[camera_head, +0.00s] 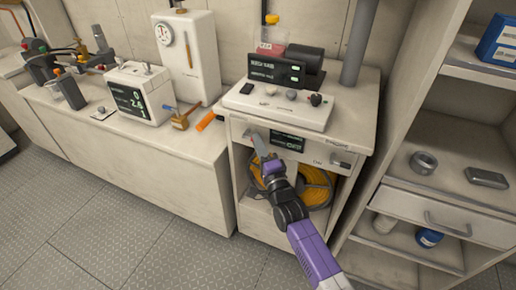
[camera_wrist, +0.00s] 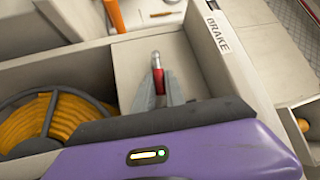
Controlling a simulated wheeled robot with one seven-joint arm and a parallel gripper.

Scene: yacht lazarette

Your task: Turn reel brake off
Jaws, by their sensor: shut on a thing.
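The brake lever has a red grip (camera_wrist: 160,80) and a pale metal end, and stands in a recess beside the reel in the wrist view. My gripper (camera_wrist: 159,88) is shut on it, with one grey finger on each side of the red grip. A label reading BRAKE (camera_wrist: 217,33) is on the ledge to the right. The reel with yellow hose (camera_wrist: 45,118) is at the left in the wrist view. In the head view the yellow reel (camera_head: 318,190) sits in the cabinet's open front, partly behind my arm, and my gripper (camera_head: 262,148) is at the cabinet's upper front; the lever is not clear there.
The cabinet top holds a white control panel (camera_head: 275,106) and a dark display box (camera_head: 277,72). A small dark screen (camera_head: 287,141) is on its front. Shelves with a drawer (camera_head: 440,218) stand close at the right. The floor (camera_head: 150,235) at the left is clear.

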